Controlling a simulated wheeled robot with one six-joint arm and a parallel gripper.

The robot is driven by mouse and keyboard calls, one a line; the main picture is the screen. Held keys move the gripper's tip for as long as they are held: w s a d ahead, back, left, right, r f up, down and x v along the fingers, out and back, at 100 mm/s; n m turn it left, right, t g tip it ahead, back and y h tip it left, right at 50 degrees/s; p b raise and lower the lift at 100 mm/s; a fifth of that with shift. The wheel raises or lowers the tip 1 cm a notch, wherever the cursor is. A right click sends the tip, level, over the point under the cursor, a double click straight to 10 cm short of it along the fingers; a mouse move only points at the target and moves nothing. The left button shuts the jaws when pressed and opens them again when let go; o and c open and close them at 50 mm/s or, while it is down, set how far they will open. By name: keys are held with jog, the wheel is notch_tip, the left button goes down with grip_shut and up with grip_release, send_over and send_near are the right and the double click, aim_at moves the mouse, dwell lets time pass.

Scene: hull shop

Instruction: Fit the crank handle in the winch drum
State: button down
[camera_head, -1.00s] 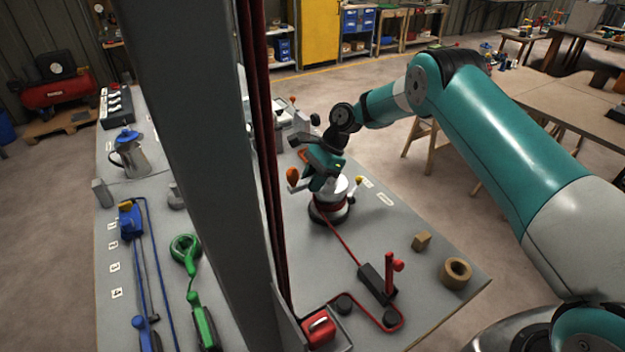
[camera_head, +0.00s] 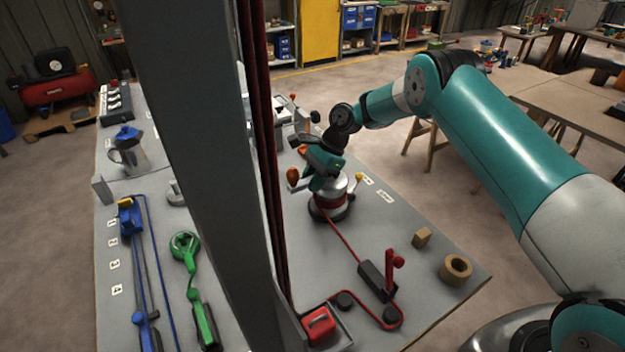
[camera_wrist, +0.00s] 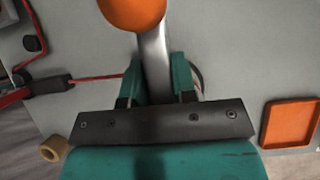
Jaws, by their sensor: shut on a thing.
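The crank handle has a silver arm (camera_wrist: 153,55) and an orange knob (camera_wrist: 132,10), which also shows in the head view (camera_head: 293,176). My gripper (camera_wrist: 158,82) is shut on the silver arm between its teal fingers. In the head view my gripper (camera_head: 318,184) is right at the top of the winch drum (camera_head: 336,197), a silver drum with red rope wound around it. The drum is mostly hidden behind my gripper in the wrist view. Whether the crank's end sits in the drum or just above it, I cannot tell.
A red rope runs from the drum past a black clutch with a red lever (camera_head: 390,272). A tan roll (camera_head: 455,269) and a small block (camera_head: 422,237) lie near the right edge. An orange tray (camera_wrist: 291,122) is beside the winch. A grey post (camera_head: 195,130) blocks part of the view.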

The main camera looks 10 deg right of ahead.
jog(key=shift+f, duration=0.25)
dwell(0.4)
jog(key=shift+c, duration=2.3)
grip_release()
jog(key=shift+r+p, duration=3.25)
jog(key=shift+r, duration=0.75)
